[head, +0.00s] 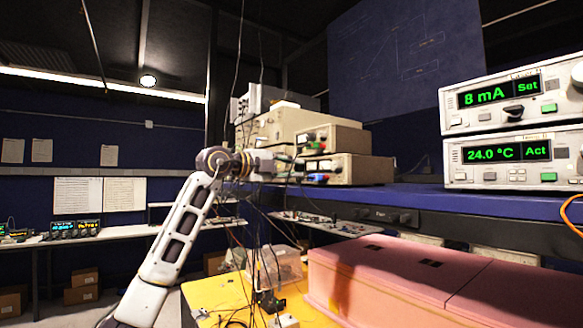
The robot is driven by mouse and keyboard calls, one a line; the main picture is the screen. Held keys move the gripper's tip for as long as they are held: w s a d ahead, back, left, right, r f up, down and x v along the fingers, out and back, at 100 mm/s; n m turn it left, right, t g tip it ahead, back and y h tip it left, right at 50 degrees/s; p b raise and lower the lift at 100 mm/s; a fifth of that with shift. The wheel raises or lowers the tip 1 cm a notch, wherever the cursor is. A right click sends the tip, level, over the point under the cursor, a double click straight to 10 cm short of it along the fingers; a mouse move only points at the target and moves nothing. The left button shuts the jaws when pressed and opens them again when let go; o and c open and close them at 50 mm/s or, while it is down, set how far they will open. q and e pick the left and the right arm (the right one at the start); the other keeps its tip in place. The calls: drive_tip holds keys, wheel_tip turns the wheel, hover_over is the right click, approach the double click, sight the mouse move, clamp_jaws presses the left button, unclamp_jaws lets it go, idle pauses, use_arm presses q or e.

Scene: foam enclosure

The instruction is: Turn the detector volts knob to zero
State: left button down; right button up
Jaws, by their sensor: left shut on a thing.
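My left arm rises from the bottom left, and its left gripper (284,166) reaches right to the fronts of the beige instruments. The gripper is shut at the front of the stacked beige units, on what appears to be a knob. The fingers and cables hide this part, and I cannot read its label or setting. The lower beige unit (358,169) has coloured terminals on its front. Another beige unit (345,138) sits on top of it. My right gripper is not in view.
The units stand on a blue shelf (430,198). Two white controllers, showing 8 mA (470,119) and 24.0 °C (480,177), are stacked at right. A pink foam enclosure (400,275) lies below the shelf. Cables hang around the gripper above a yellow surface (222,292).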

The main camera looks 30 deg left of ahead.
use_arm(q)
drive_tip(key=shift+n, duration=0.4)
drive_tip(key=c, duration=1.3)
unclamp_jaws()
drive_tip(key=shift+a, duration=0.1)
drive_tip(key=shift+o, duration=0.2)
drive_tip(key=shift+s, duration=0.15)
drive_tip(key=v, duration=1.1)
drive_tip(key=shift+s+a, duration=0.15)
drive_tip(key=shift+s, duration=0.2)
